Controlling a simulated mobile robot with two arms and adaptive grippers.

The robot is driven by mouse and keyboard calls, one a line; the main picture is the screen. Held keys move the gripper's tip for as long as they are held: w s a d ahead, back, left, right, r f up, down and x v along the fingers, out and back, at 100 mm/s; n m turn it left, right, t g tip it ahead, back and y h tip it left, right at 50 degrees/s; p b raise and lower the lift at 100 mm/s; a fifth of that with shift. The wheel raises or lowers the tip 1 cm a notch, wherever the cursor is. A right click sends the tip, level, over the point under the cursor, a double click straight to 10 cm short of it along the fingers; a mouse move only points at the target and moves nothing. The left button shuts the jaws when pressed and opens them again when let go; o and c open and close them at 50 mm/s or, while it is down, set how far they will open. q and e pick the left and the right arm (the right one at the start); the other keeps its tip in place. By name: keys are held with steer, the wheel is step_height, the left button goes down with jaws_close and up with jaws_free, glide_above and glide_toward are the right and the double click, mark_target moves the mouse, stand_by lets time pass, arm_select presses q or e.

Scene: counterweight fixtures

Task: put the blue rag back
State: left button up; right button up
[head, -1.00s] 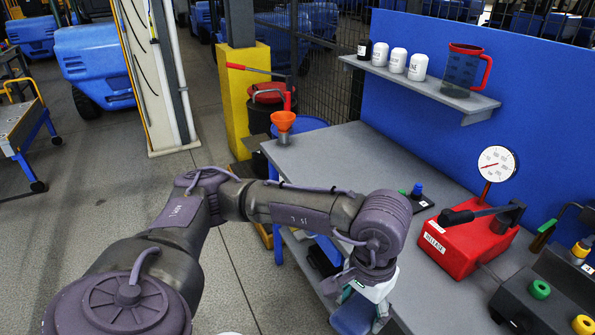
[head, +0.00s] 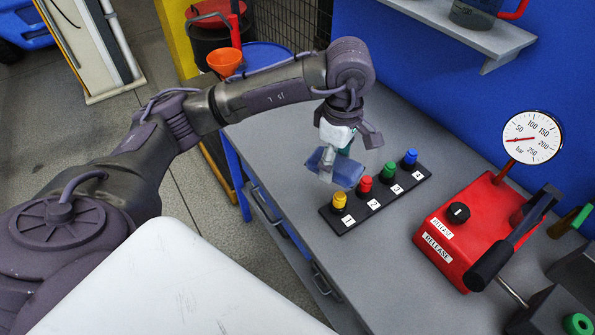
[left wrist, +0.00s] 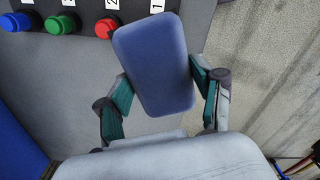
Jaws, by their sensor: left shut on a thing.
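The blue rag (head: 347,173) looks like a flat, rounded pad. My left gripper (head: 330,162) is shut on it and holds it tilted, seemingly above the grey bench, by the yellow-knob end of the black button strip. In the left wrist view the rag (left wrist: 155,62) sits between the two green-padded fingers of the left gripper (left wrist: 160,85) and hides part of the strip. Whether the rag touches anything below cannot be told. My right gripper is not in view.
The black strip (head: 380,200) carries yellow, red, green and blue knobs. A red pump box (head: 470,235) with a pressure gauge (head: 531,138) stands to its right. An orange funnel (head: 224,62) is at the back left. The grey bench (head: 270,140) is clear left of the strip.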

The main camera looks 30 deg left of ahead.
mark_target(340, 155)
arm_select(q)
steer(key=w+n, duration=0.1)
steer(key=n, duration=0.2)
steer(key=w+f+n+b, duration=0.1)
steer(key=n, duration=0.2)
steer(key=w+n, duration=0.1)
steer(key=n, duration=0.2)
steer(key=shift+a+f+n+b, duration=0.25)
steer(key=shift+n+b, duration=0.05)
steer(key=shift+b, duration=0.05)
steer(key=a+f+n, duration=0.2)
steer(key=a, duration=0.2)
steer(key=w+a+f+n, duration=0.1)
steer(key=a+f+n, duration=0.2)
steer(key=a, duration=0.1)
steer(key=w+a+f+n+p, duration=0.1)
steer(key=a+f+n, duration=0.2)
steer(key=a, duration=0.1)
steer(key=shift+w+a, duration=0.15)
steer(key=shift+w, duration=0.05)
step_height(340, 155, down, 4)
steer(key=shift+r+p, duration=0.25)
steer(key=shift+p, duration=0.35)
steer(key=shift+f, duration=0.3)
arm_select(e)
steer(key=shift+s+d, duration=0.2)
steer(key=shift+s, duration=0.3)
